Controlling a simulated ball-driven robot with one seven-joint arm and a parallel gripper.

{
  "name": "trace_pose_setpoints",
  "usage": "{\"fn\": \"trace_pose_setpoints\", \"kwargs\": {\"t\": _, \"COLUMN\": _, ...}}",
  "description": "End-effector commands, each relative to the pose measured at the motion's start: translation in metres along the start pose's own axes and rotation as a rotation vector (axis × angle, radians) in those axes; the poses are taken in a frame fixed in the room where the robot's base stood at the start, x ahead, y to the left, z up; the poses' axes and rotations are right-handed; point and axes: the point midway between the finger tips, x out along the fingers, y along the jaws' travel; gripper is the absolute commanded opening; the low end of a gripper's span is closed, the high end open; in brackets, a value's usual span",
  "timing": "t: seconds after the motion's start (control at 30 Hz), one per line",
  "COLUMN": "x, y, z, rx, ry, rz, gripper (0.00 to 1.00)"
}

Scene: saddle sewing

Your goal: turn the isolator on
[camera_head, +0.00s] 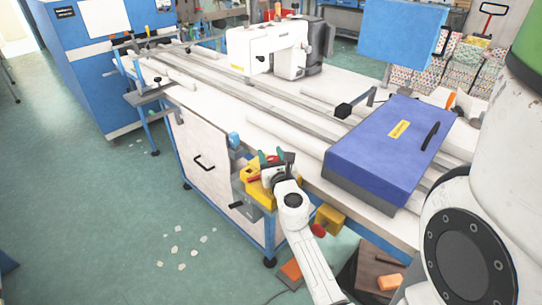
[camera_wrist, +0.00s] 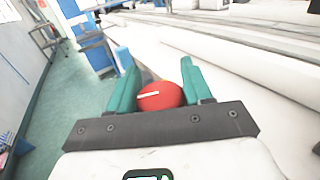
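The isolator (camera_head: 252,170) is a yellow box with a red part, mounted at the front corner of the white table, and my gripper partly hides it. In the wrist view its round red knob (camera_wrist: 160,98) carries a short white line lying nearly level in the picture. My gripper (camera_head: 273,158) is at the isolator. Its two green fingers (camera_wrist: 157,80) stand apart, one on each side of the knob in the wrist view. I cannot tell whether they touch it.
A blue case (camera_head: 385,150) lies on the white table to the right. A white sewing machine (camera_head: 268,50) stands at the back. A white panel with a black handle (camera_head: 203,160) is left of the isolator. An orange pedal (camera_head: 290,270) is on the floor below.

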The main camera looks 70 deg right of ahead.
Motion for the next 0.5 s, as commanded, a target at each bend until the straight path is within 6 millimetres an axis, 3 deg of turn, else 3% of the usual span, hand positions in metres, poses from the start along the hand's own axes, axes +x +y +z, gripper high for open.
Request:
{"fn": "trace_pose_setpoints", "kwargs": {"t": 0.07, "x": -0.0001, "y": 0.0, "z": 0.0, "rx": 0.0, "ry": 0.0, "rz": 0.0, "gripper": 0.42}}
{"fn": "trace_pose_setpoints", "kwargs": {"t": 0.5, "x": 0.0, "y": 0.0, "z": 0.0009, "rx": 0.0, "ry": -0.002, "rz": 0.0, "gripper": 0.0}}
